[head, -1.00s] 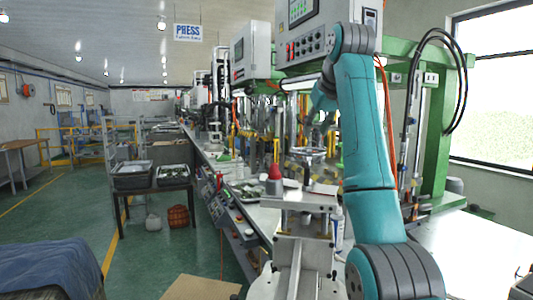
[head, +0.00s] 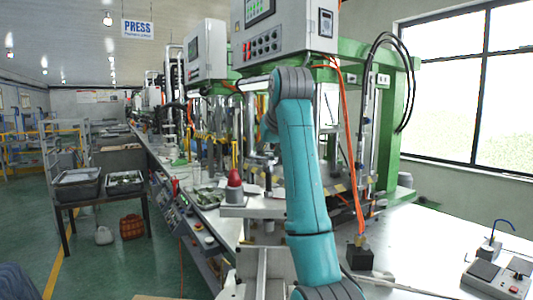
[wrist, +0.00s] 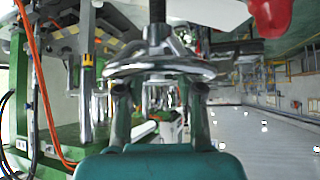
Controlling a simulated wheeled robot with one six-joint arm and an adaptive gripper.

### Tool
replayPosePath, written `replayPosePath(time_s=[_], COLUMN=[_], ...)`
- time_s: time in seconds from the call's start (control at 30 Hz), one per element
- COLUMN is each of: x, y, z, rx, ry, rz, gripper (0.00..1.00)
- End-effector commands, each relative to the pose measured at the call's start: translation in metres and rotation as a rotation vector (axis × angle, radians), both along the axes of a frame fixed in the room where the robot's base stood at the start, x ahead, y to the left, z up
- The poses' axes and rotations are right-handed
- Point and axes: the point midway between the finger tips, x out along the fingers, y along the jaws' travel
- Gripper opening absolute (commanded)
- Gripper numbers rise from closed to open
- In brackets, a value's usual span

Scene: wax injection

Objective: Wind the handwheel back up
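The handwheel (wrist: 160,67) shows in the wrist view as a shiny metal ring on a dark upright shaft, just beyond my fingers. My gripper (wrist: 159,88) has its two fingers spread well apart, with the background visible between them. The fingertips reach up to the wheel's near rim on both sides. I cannot tell whether they touch it. In the head view my teal arm reaches toward the press, and it hides my gripper and the handwheel.
A red-topped object (head: 234,180) stands near my arm on the bench. A black block (head: 359,257) with an orange cable sits on the white tabletop (head: 420,235). A control box (head: 497,277) lies at the right. The press control panel (head: 280,25) hangs above. Open floor lies at the left.

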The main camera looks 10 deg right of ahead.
Motion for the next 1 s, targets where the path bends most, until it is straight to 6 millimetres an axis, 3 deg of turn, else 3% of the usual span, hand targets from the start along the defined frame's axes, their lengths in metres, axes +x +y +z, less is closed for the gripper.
replayPosePath(time_s=[0.37, 0.5, 0.53, 1.0], x=[0.0006, 0.0006, 0.0006, 0.0006], y=[0.0001, 0.0001, 0.0001, -0.0008], z=[-0.0033, -0.0033, -0.0033, -0.0031], rx=[0.000, 0.000, 0.000, 0.001], ry=[-0.001, -0.001, -0.001, -0.001], rz=[0.000, 0.000, 0.000, 0.088], gripper=[0.37, 0.02, 0.00, 0.00])
